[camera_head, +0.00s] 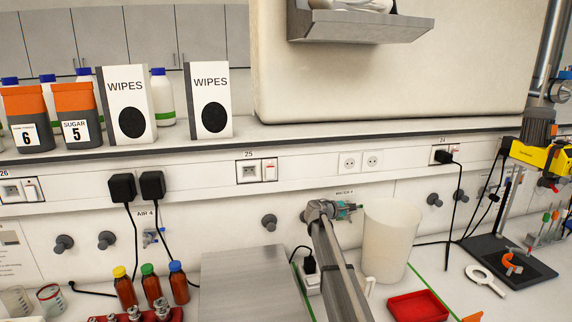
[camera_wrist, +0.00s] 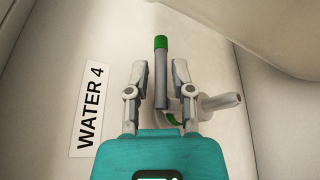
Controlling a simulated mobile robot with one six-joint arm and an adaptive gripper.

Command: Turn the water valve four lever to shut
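In the wrist view the water valve four lever (camera_wrist: 161,75) is a thin grey bar with a green tip, pointing up in the picture. It joins a pale grey valve body with a spout (camera_wrist: 216,103) to the right. A "WATER 4" label (camera_wrist: 90,108) is on the wall at left. My gripper (camera_wrist: 160,68) is open, with one finger on each side of the lever and a visible gap on both sides. The green tip extends past the fingertips. In the head view my gripper (camera_head: 355,207) is at the wall under the small label, and the valve is mostly hidden by it.
A white bin (camera_head: 390,240) stands close to the right of my gripper. A shelf ledge (camera_head: 330,130) runs above. Grey wall knobs (camera_head: 269,222) and black plugs (camera_head: 151,185) with hanging cables are to the left. A red tray (camera_head: 418,306) lies in front.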

